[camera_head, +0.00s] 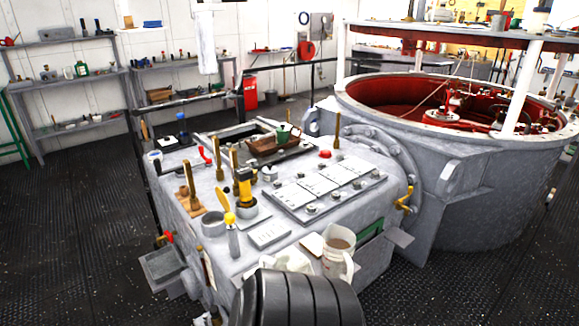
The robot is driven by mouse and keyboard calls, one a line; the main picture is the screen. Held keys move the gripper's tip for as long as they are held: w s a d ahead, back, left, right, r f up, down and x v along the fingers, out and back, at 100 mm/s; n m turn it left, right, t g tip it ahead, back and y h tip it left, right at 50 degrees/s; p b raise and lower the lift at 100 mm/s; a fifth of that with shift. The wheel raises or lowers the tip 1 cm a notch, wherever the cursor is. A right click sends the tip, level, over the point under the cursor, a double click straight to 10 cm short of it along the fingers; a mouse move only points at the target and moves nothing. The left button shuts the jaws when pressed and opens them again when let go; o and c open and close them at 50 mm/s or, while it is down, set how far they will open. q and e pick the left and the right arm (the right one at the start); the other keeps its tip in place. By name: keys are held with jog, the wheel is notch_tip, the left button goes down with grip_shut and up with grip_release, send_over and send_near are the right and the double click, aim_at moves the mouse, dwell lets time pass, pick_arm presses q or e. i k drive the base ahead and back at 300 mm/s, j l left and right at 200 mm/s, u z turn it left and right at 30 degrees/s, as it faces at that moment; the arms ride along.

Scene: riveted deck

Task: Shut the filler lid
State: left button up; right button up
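The grey machine housing (330,227) stands in the middle of the view, its top crowded with fittings. A short open grey neck (213,223) stands near its left front; it looks like a filler opening, but I cannot be sure. Beside it is a grey piece with a yellow rounded end (230,218), standing upright. I cannot tell whether this is the filler lid, and no other lid is clearly recognisable. Neither of my grippers shows in the head view.
A measuring jug (338,252) with brown liquid and a white cloth (286,258) sit at the housing's front edge. A black ribbed cylinder (300,300) fills the bottom middle. A large round red-lined tub (360,105) stands right. Dark deck (80,240) is clear at left.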

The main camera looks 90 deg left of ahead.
aim_at(220, 194)
jog(key=i+u, duration=0.2)
jog(key=u, duration=0.2)
jog(key=i+u, duration=0.2)
jog(key=u, duration=0.2)
jog(key=i+u, duration=0.2)
jog(key=u, duration=0.15)
jog(key=i+l+u, duration=0.15)
jog(key=u, duration=0.25)
jog(key=i, duration=0.05)
